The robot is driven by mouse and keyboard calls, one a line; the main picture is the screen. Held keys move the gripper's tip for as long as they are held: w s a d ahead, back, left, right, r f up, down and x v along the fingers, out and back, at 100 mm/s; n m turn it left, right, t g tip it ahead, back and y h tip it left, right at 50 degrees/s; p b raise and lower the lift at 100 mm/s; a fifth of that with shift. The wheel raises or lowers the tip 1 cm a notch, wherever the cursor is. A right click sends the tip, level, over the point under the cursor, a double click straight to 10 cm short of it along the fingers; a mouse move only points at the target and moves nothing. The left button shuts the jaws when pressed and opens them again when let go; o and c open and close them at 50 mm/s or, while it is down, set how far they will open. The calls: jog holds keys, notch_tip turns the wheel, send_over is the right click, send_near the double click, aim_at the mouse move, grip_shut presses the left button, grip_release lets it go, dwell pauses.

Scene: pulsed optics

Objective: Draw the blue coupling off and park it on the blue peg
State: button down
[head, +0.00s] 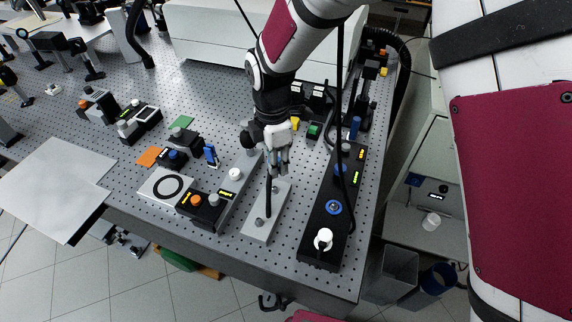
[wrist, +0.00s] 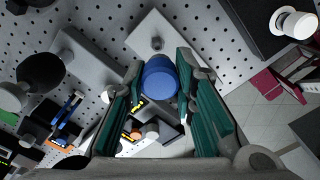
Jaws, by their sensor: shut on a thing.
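My gripper (head: 278,165) is shut on the blue coupling (wrist: 160,78), a short blue cylinder seen between the green-padded fingers in the wrist view. In the head view the gripper is above the far end of a pale plate (head: 255,232), and the fingers mostly hide the coupling. The plate bears a grey peg, which also shows in the wrist view (wrist: 157,42) just beyond the coupling. On the black panel (head: 318,225) right of the plate are a blue ring-shaped fitting (head: 333,207) and a blue knob (head: 340,169). I cannot tell which part is the blue peg.
A white-capped fitting (head: 323,239) stands at the panel's near end. A blue upright cylinder (head: 356,127) stands behind. Left of the plate are a grey block with a white knob (head: 235,174) and a small control box (head: 203,210). The perforated table's front edge is close.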

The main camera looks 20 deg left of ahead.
jog(key=shift+w+a, duration=0.1)
jog(key=shift+a, duration=0.2)
jog(key=shift+f+b, duration=1.1)
jog(key=shift+f, duration=1.7)
jog(key=shift+f+b, duration=0.3)
jog(key=shift+f, duration=0.3)
jog(key=shift+f+b, duration=0.3)
jog(key=shift+f, duration=0.4)
jog(key=c, duration=1.2)
grip_release()
jog(key=shift+f, duration=0.1)
jog(key=shift+c, duration=0.2)
